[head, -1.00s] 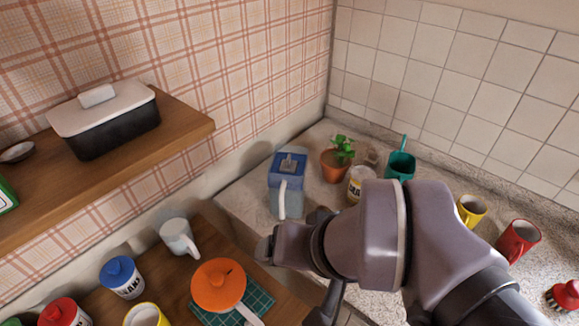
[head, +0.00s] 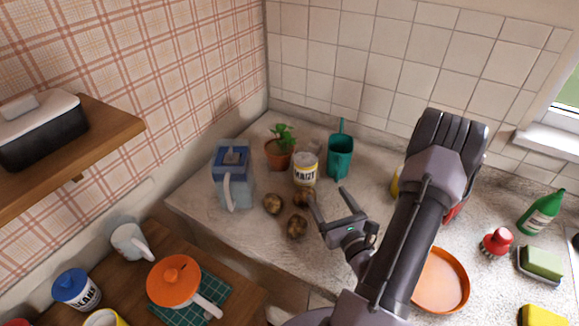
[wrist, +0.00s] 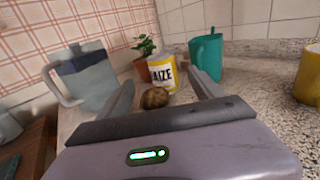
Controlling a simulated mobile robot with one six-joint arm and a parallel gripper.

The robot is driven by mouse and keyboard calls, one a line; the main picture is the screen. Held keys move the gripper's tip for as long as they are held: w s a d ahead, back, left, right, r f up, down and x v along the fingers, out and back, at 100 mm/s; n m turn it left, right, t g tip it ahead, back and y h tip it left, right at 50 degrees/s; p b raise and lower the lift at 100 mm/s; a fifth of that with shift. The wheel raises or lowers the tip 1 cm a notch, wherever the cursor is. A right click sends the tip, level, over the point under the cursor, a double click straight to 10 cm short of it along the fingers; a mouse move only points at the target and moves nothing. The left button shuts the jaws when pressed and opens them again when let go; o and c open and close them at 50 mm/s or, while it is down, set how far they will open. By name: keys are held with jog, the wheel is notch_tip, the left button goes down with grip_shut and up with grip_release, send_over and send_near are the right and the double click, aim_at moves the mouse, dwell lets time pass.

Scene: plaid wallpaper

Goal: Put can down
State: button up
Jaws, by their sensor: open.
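A white and yellow can (head: 305,170) with black lettering, partly reading "AIZE", stands upright on the speckled counter, in front of the tiled wall. In the wrist view the can (wrist: 162,74) stands beyond the fingers, with a brown potato (wrist: 154,98) in front of it. My gripper (head: 333,207) is open, its two fingers apart and pointing towards the can. Nothing is held between the fingers. The gripper is apart from the can, to its front right in the head view.
Potatoes (head: 297,226) lie in front of the can. A potted plant (head: 279,152) and blue pitcher (head: 233,177) stand left, a teal scoop-like container (head: 340,156) right. An orange plate (head: 442,280), red brush (head: 497,241) and green bottle (head: 541,212) are further right.

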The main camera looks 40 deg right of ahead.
aim_at(306, 158)
jog(key=b+x, duration=0.2)
jog(key=x, duration=1.5)
grip_shut()
